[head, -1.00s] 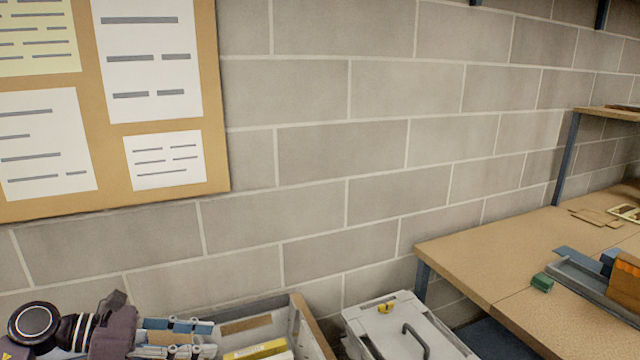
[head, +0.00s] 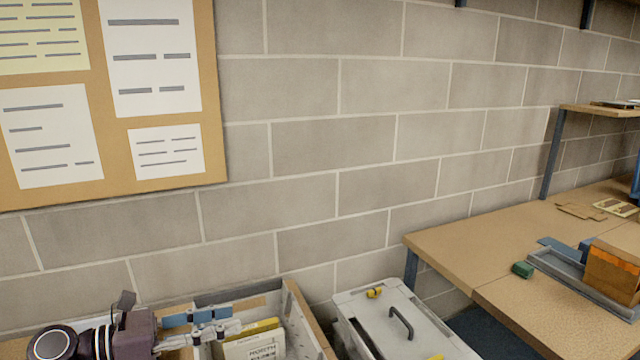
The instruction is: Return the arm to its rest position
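My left gripper (head: 230,325) is at the bottom left of the head view, its fingers pointing right. It is above or at the near left part of an open wooden-edged bin (head: 300,308). No object shows between its fingers, but I see it from the side and cannot tell how far apart they are. My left arm's wrist lies at the lower left edge. My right gripper is not in view.
The bin holds a yellow-and-white carton (head: 258,345). Right of it stands a grey lidded case (head: 372,318) with a dark handle. A wooden workbench (head: 480,248) on the right bears an orange-brown box (head: 612,270) and a green block (head: 522,269). A block wall (head: 330,140) with a notice board (head: 112,105) stands behind.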

